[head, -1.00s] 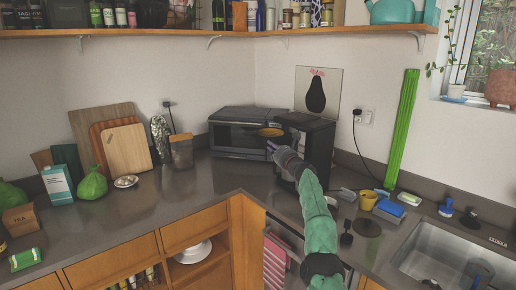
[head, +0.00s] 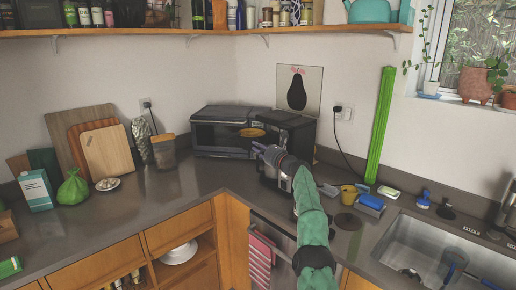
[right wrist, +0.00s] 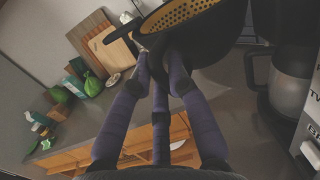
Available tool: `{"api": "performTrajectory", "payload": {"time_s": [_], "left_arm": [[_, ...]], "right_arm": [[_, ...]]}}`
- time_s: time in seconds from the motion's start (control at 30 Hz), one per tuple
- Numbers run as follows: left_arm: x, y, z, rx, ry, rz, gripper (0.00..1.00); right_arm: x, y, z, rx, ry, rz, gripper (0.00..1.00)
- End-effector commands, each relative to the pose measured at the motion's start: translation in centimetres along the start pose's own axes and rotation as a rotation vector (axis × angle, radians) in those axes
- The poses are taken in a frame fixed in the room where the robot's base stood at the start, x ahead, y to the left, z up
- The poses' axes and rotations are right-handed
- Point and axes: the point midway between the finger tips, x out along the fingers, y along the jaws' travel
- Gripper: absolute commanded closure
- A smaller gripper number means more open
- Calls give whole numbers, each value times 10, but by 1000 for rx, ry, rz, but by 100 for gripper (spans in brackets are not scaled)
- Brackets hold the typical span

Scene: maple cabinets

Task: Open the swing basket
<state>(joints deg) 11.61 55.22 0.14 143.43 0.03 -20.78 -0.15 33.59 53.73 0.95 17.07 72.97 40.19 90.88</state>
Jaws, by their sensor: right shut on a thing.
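The swing basket (head: 252,132) is a black holder with a gold perforated filter, swung out at the left of the black coffee maker (head: 290,128). In the right wrist view the basket (right wrist: 200,40) fills the top, its gold mesh facing up. My right gripper (head: 261,150) is at the basket, below and in front of it. In the wrist view the purple-wrapped fingers of this gripper (right wrist: 160,55) meet under the basket's black handle and are shut on it; the exact contact is partly hidden. My left gripper is in neither view.
A toaster oven (head: 222,138) is just left of the basket. The counter (head: 170,200) left of the arm is clear.

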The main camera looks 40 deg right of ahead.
Motion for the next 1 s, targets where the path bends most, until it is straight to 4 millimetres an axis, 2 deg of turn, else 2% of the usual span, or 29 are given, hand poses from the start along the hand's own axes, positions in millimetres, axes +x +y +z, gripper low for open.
{"api": "performTrajectory", "payload": {"time_s": [0.1,0.13,0.17,0.63,1.0], "left_arm": [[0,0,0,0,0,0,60],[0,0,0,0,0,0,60],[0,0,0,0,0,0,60],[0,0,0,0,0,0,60],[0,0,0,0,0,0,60]], "right_arm": [[0,0,-2,-2,3,0,100],[0,0,-2,-2,3,0,77],[0,0,-2,-2,3,0,70],[-2,-1,0,0,1,-1,70],[-17,-2,1,0,2,0,70]]}}
